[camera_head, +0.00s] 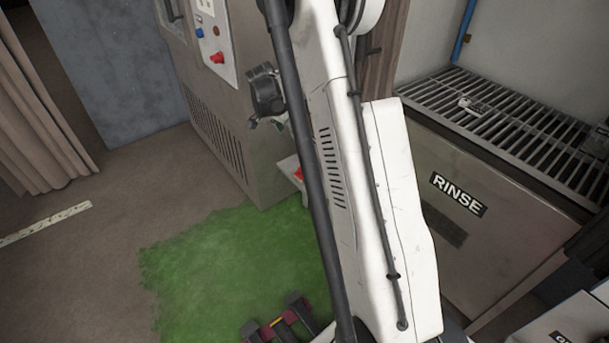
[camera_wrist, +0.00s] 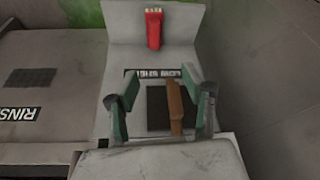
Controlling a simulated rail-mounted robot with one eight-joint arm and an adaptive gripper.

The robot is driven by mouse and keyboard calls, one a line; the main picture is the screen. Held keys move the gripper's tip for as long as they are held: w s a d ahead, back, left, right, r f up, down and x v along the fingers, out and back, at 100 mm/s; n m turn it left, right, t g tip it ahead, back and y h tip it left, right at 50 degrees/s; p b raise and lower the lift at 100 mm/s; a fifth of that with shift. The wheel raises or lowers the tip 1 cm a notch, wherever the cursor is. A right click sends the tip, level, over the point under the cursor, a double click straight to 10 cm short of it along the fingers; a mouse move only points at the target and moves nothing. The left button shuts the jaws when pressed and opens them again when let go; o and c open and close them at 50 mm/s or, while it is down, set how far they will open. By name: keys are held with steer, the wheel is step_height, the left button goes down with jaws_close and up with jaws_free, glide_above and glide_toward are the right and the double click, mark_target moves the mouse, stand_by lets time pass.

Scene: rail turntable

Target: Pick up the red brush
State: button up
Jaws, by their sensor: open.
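The red brush (camera_wrist: 154,29) lies near the far end of a pale grey shelf in the wrist view, with its light bristle end pointing up the picture. My gripper (camera_wrist: 160,88) is open, its two fingers spread over the near part of the shelf. The brush is beyond the fingertips, roughly in line with the gap between them and apart from them. In the head view, a small red patch (camera_head: 298,173) shows on a pale ledge beside the machine; it may be the brush, mostly hidden by my arm.
A brown handle-like object (camera_wrist: 175,106) shows between the fingers, by a dark square. A partly covered shelf label (camera_wrist: 153,73) is behind them. The RINSE cabinet (camera_head: 500,245) with its grating (camera_head: 520,125) stands right; a grey machine (camera_head: 215,105) stands at the back.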

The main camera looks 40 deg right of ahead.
steer(key=m+g+b, duration=0.1)
steer(key=m+b, duration=0.1)
steer(key=b, duration=0.2)
glide_above(307, 164)
steer(key=a, duration=0.2)
steer(key=f, duration=1.6)
steer(key=shift+s+a, duration=0.15)
steer(key=shift+a, duration=0.05)
steer(key=shift+b+x, duration=1.35)
steer(key=shift+x, duration=1.95)
steer(key=c, duration=0.9)
steer(key=shift+r, duration=0.1)
steer(key=shift+r+p, duration=0.4)
steer(key=shift+r, duration=0.2)
steer(key=p+v, duration=0.1)
steer(key=v, duration=0.2)
steer(key=shift+d+r+p, duration=0.15)
steer(key=shift+r+p, duration=0.2)
steer(key=a+r+p, duration=0.3)
steer(key=a+r, duration=0.3)
steer(key=a, duration=0.5)
steer(key=shift+r, duration=0.1)
